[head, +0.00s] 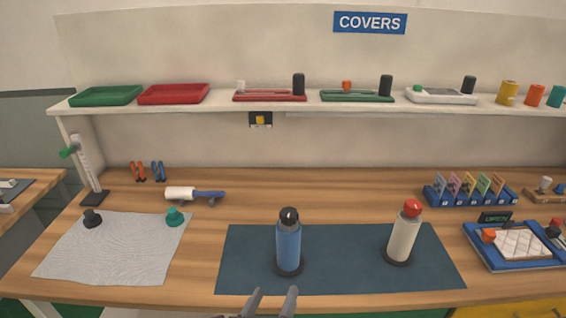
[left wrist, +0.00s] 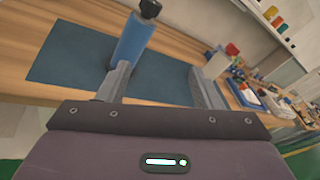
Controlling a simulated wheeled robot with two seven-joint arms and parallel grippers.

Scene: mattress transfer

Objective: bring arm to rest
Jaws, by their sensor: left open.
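My left gripper (head: 271,303) shows at the bottom edge of the head view, in front of the table's front edge. Its two fingers are apart with nothing between them. In the left wrist view the open fingers (left wrist: 160,84) point over the dark blue mat. A blue bottle with a black cap (head: 289,245) stands upright on the mat beyond the gripper; in the left wrist view the bottle (left wrist: 132,40) appears behind the left finger. I cannot tell there whether they touch. My right gripper is not in view.
The dark mat (head: 342,275) also bears a white bottle with a red cap (head: 403,232). A grey cloth (head: 115,255) with two knobs lies left. A blue tray (head: 490,255) and a card rack (head: 470,191) are at right. A shelf (head: 220,102) spans the back.

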